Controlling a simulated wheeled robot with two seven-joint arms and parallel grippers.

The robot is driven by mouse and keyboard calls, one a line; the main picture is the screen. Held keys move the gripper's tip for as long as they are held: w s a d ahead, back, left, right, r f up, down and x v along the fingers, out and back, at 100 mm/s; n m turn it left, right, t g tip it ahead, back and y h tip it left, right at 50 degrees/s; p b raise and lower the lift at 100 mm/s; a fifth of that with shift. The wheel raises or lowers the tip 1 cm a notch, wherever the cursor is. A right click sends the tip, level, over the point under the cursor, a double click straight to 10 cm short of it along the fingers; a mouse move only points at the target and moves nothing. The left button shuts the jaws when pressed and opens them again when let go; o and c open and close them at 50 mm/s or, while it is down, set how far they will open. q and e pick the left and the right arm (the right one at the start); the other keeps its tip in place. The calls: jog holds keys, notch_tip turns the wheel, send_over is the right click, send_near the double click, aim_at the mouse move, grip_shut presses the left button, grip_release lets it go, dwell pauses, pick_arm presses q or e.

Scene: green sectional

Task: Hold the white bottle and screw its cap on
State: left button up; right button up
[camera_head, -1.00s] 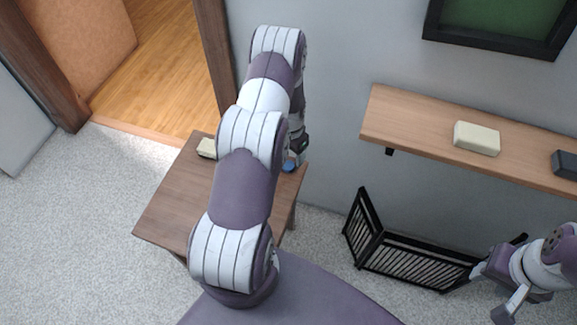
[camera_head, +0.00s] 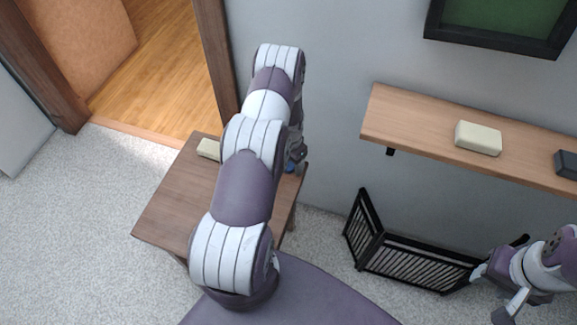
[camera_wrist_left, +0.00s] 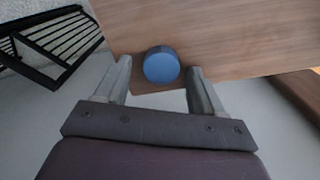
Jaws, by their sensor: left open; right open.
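A round blue cap-like object (camera_wrist_left: 161,65) lies between the fingertips of my open left gripper (camera_wrist_left: 160,82) in the left wrist view, near the edge of the wooden table. It does not look gripped. In the head view a bit of the blue object (camera_head: 290,168) shows beside the left gripper (camera_head: 298,160), at the table's far right corner. My left arm covers part of the table. My right gripper (camera_head: 493,292) is open and empty at the lower right. I cannot make out a white bottle in either view.
The wooden table (camera_head: 165,210) carries a small cream block (camera_head: 208,149). A wall shelf (camera_head: 415,125) holds another cream block (camera_head: 478,138) and a dark block (camera_head: 567,164). A black slatted rack (camera_head: 415,262) stands on the floor below the shelf.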

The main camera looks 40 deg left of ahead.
aim_at(292, 164)
pick_arm(q)
jog(key=c, duration=1.1)
jog(key=shift+r, duration=0.15)
jog(key=shift+r, duration=0.25)
jog(key=r, duration=0.4)
jog(key=shift+w+d+p, duration=0.15)
jog(key=shift+d+p, duration=0.1)
jog(key=shift+p, duration=0.15)
jog(key=w+d+r, duration=0.1)
jog(key=d+r, duration=0.1)
jog(key=d, duration=0.1)
jog(key=w+d+r, duration=0.1)
jog(key=d+r, duration=0.1)
jog(key=d, duration=0.2)
jog(key=w+d+r, duration=0.1)
jog(key=d+r, duration=0.1)
jog(key=d, duration=0.1)
jog(key=shift+w+d+r+p, duration=0.15)
jog(key=shift+w+d+p, duration=0.1)
jog(key=shift+w+p, duration=0.1)
